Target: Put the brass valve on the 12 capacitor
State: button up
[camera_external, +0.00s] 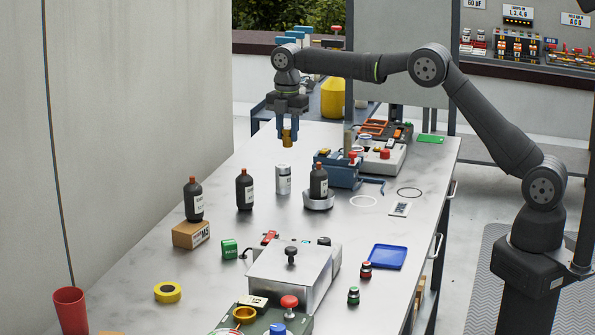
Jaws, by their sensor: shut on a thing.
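My gripper (288,130) points straight down over the far part of the metal table. Its blue fingers are shut on the brass valve (288,140), a small gold-coloured piece held in the air. A silver can with a pale label (283,181) stands upright on the table, in the picture below the valve and slightly left, with a gap between them. It looks like a capacitor, but its label is too small to read, so I cannot tell if it is the 12.
Dark bottles stand on a cardboard box (190,234), on the table (244,190) and on a round metal base (318,201). A blue device (337,170) is right of the can. A metal box (290,275) and blue tray (387,257) are nearer.

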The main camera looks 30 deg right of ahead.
jog(key=shift+s+a+f, duration=0.1)
jog(key=shift+a+f, duration=0.3)
jog(key=shift+a, duration=0.4)
jog(key=shift+f, duration=2.05)
jog(key=shift+f, duration=0.1)
jog(key=o, duration=1.1)
jog(key=shift+c, duration=0.2)
notch_tip(320, 180, up, 12)
